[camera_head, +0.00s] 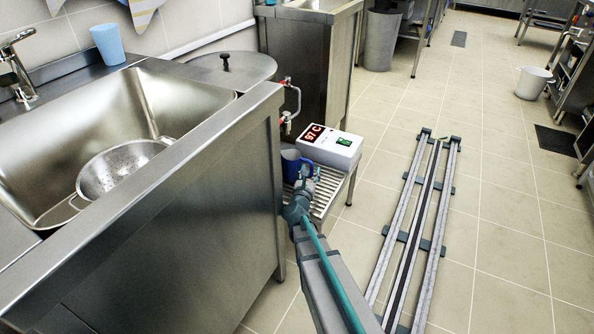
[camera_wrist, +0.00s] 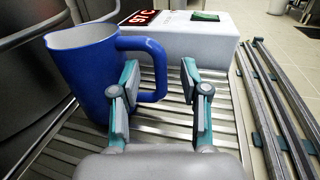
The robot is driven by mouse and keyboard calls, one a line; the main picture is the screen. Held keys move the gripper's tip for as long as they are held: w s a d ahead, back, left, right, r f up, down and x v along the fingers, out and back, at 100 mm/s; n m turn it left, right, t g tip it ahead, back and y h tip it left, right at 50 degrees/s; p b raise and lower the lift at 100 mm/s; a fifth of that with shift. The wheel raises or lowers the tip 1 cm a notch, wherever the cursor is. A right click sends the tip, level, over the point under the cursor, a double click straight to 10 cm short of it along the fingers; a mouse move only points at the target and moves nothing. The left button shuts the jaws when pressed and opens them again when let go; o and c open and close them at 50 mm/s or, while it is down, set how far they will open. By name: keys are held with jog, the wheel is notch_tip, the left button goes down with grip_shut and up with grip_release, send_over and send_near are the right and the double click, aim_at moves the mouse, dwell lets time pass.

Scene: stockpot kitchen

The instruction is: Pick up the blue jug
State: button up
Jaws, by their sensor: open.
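The blue jug (camera_wrist: 84,82) stands upright on a slatted metal rack in the wrist view, with its handle (camera_wrist: 160,72) on the right side. In the head view the jug (camera_head: 291,162) is partly hidden by my arm and stands in front of the white box. My gripper (camera_wrist: 160,90) is open with its fingers apart. The handle lies between the two fingers, nearer the left one; I cannot tell whether the left finger touches the jug. In the head view my gripper (camera_head: 303,187) is small and just beside the jug.
A white box with a red display (camera_head: 331,147) stands behind the jug on the rack (camera_head: 328,190). A steel sink (camera_head: 70,130) with a colander (camera_head: 122,170) is at the left. A lidded pot (camera_head: 232,72) stands behind. Rails (camera_head: 412,230) run along the floor at the right.

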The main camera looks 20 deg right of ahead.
jog(key=x, duration=0.2)
jog(key=shift+w+d, duration=0.25)
jog(key=shift+w, duration=0.05)
grip_shut()
